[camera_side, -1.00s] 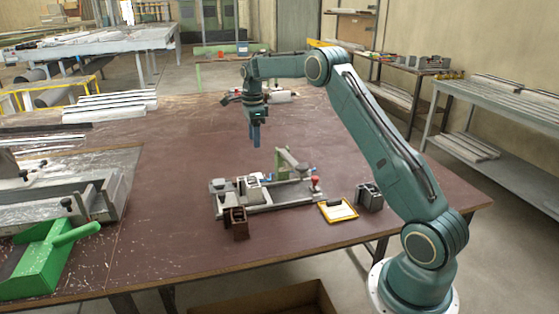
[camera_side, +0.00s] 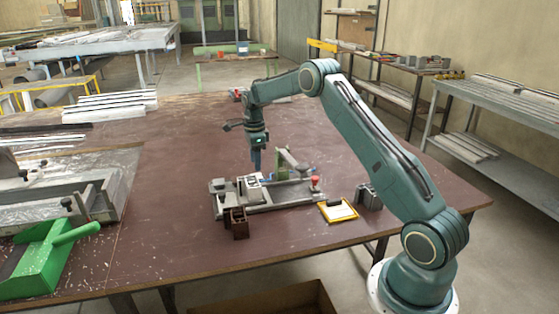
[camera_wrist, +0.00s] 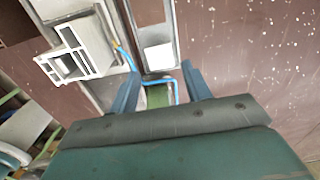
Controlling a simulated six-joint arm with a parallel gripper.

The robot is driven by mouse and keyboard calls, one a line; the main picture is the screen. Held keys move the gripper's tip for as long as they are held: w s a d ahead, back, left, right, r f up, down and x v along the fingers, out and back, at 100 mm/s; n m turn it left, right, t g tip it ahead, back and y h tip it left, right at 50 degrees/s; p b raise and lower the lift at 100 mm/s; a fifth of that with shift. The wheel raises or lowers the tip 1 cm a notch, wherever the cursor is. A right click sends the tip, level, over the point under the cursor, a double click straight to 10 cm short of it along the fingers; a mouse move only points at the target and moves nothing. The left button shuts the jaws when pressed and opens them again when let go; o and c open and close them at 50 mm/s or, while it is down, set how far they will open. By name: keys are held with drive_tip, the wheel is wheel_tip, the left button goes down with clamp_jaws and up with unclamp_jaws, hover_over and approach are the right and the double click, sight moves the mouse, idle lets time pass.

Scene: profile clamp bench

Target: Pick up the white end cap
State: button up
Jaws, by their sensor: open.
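A small white block (camera_wrist: 158,56), which looks like the white end cap, lies in a grey channel in the wrist view, ahead of and between my fingertips. I cannot pick it out surely in the side view. A white hollow profile (camera_wrist: 68,60) sits to its left in the wrist view, on the clamp fixture (camera_side: 286,199). My gripper (camera_side: 256,170) points down above the back of the fixture; its two blue fingers (camera_wrist: 160,92) are apart with nothing held. A light blue tube or wire and a green part show between and behind the fingers.
The fixture has a green lever (camera_side: 285,158) and a red knob (camera_side: 315,181). A brown block (camera_side: 236,223) stands in front, a yellow-edged clipboard (camera_side: 338,210) and a grey block (camera_side: 369,196) to the right.

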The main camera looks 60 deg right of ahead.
drive_tip(key=shift+f, duration=0.2)
drive_tip(key=shift+f, duration=2.55)
drive_tip(key=c, duration=0.7)
